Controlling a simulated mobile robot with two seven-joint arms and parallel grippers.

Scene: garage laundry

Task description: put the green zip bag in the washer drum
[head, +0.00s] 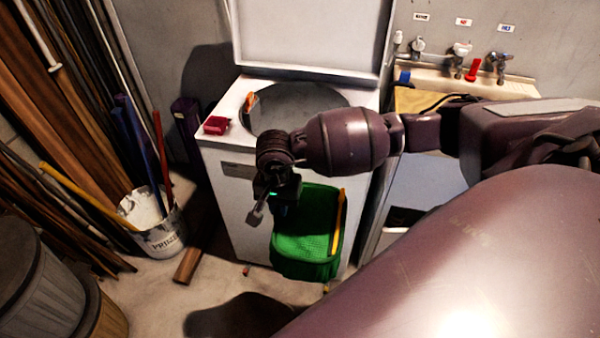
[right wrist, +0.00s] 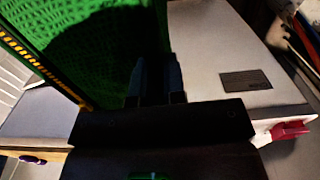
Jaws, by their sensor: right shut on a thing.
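The green zip bag (head: 308,235), a mesh bag with a yellow zip edge, hangs in front of the washer's front panel. My right gripper (head: 283,200) is shut on the bag near its upper left part. In the right wrist view the bag (right wrist: 85,50) fills the upper left, with the right gripper's fingers (right wrist: 155,80) against it. The top-loading washer (head: 225,170) is white with its lid (head: 305,35) raised. The drum opening (head: 335,97) is round and dark on top, partly hidden by my right arm. The left gripper is not in view.
A red object (head: 216,125) and an orange object (head: 251,102) sit on the washer top's left side. A white bucket (head: 160,235) with poles stands left on the floor. A sink with taps (head: 460,60) is at the back right.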

